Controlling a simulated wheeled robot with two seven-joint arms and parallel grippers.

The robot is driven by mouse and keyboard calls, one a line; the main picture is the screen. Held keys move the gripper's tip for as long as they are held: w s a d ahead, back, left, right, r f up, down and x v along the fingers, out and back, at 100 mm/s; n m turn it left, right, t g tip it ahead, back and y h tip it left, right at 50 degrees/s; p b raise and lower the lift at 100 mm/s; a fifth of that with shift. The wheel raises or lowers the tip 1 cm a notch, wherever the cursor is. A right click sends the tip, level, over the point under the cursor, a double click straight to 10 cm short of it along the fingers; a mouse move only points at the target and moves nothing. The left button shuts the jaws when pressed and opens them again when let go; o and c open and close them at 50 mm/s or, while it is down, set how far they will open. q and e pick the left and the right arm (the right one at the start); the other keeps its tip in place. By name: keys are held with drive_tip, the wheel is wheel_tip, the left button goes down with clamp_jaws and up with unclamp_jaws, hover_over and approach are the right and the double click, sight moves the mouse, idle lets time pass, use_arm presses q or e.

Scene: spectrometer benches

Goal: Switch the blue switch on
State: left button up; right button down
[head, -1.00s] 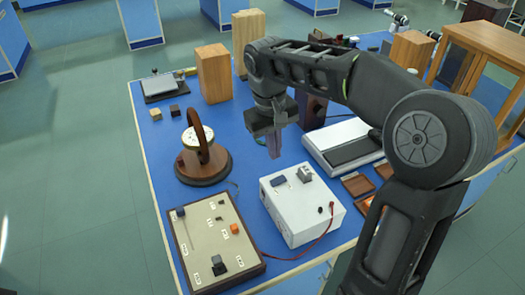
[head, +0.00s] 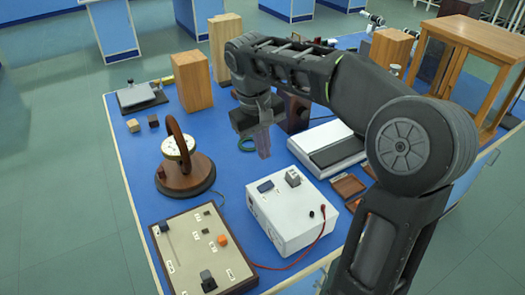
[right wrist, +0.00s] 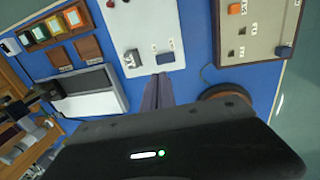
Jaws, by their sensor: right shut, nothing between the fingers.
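A white box (head: 293,222) on the blue bench top carries a dark blue rectangular part (head: 265,186) and a grey part (head: 292,177) on its top. In the right wrist view the white box (right wrist: 145,25) shows the grey part (right wrist: 131,57) and the dark blue part (right wrist: 166,58). A beige board (head: 196,255) to the left has another dark blue part (head: 163,226), also in the right wrist view (right wrist: 284,51). I cannot tell which is the blue switch. My right gripper (head: 264,155) is shut and empty, pointing down just behind the white box's dark blue part. My left gripper is not in view.
A round wooden stand with a ring (head: 185,180) is left of my gripper. Wooden blocks (head: 192,82) stand behind, and a grey-white device (head: 327,148) lies to the right. A red wire (head: 323,235) runs from the box. Blue bench top shows between these.

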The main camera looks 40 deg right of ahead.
sight(270, 184)
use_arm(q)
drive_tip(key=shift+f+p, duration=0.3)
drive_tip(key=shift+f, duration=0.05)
use_arm(e)
drive_tip(key=f, duration=0.3)
drive_tip(key=d+f, duration=0.1)
drive_tip(key=f, duration=0.6)
drive_tip(key=shift+s+d+f, duration=0.1)
drive_tip(key=shift+d, duration=0.15)
